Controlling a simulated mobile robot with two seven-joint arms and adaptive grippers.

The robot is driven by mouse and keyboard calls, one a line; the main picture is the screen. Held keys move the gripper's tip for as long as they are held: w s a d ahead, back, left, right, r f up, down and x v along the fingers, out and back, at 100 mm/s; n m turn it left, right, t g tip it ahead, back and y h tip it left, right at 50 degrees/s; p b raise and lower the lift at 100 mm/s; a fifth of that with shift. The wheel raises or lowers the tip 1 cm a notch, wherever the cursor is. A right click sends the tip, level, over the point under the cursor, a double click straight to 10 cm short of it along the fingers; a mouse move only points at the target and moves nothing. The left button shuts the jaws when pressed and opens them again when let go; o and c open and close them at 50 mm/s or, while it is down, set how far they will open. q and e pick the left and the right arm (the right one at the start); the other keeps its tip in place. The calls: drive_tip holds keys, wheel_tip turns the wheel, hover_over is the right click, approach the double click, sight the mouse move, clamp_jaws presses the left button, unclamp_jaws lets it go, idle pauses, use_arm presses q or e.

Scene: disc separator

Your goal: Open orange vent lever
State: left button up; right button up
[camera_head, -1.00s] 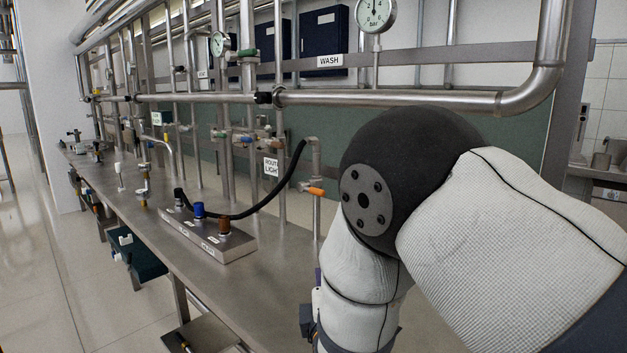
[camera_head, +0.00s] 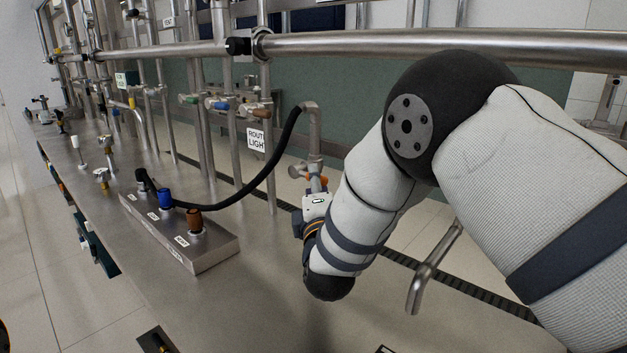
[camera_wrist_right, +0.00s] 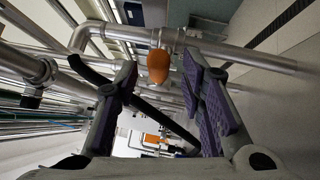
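The orange vent lever (camera_wrist_right: 158,66) sits on a steel pipe fitting. In the right wrist view it lies between and just beyond the fingertips of my right gripper (camera_wrist_right: 160,85), which is open with purple pads apart. In the head view only a bit of the orange lever (camera_head: 318,180) shows, below the elbow of the upright pipe, with my right wrist right beside it. My right fingers are mostly hidden there by the wrist and arm. Contact with the lever cannot be told. My left gripper is not in view.
A black hose (camera_head: 262,178) runs from the pipe elbow to a steel block (camera_head: 180,232) with blue and brown couplings on the bench (camera_head: 110,215). Upright pipes with coloured valve handles stand behind.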

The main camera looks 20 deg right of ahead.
drive_tip(key=shift+x, duration=0.75)
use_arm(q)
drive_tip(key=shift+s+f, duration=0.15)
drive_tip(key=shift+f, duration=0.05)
use_arm(e)
drive_tip(key=shift+w+d+r, duration=0.1)
drive_tip(key=shift+w+r, duration=0.05)
drive_tip(key=shift+w, duration=0.3)
clamp_jaws()
